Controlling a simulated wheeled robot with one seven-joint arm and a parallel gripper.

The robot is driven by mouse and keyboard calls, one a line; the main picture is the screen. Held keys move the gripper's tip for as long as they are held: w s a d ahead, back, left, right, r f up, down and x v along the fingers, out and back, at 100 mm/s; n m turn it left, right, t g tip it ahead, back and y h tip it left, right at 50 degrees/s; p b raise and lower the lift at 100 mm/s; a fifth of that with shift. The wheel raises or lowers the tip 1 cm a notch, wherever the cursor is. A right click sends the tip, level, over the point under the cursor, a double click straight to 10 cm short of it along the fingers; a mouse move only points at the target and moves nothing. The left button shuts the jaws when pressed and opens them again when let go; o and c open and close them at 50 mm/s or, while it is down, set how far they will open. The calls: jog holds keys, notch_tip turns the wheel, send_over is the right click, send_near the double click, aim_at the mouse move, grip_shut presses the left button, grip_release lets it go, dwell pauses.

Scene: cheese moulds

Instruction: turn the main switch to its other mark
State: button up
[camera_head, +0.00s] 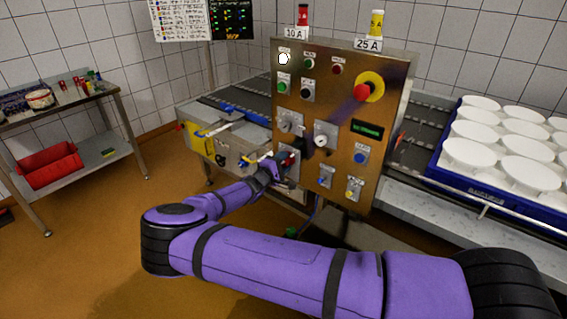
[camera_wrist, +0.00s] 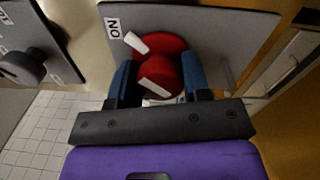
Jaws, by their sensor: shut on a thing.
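The main switch (camera_wrist: 160,72) is a red rotary knob with a white pointer bar on a grey plate, seen close up in the wrist view. A label reading "ON" (camera_wrist: 114,27) sits beside it on the plate, and the white pointer lies near that label. My gripper (camera_wrist: 158,82) has its two blue fingers on either side of the red knob, shut on it. In the head view my gripper (camera_head: 277,165) is at the lower left of the metal control panel (camera_head: 330,100), and the switch (camera_head: 290,158) shows partly behind it. The other mark is hidden.
A black knob (camera_wrist: 25,65) on its own plate is beside the switch. A blue crate of white moulds (camera_head: 440,178) stands right; a table with a red bin (camera_head: 50,163) stands left.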

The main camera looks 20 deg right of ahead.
jog(key=shift+m, duration=0.4)
jog(key=o, duration=0.9)
jog(key=v, duration=1.1)
jog(key=shift+f, duration=0.15)
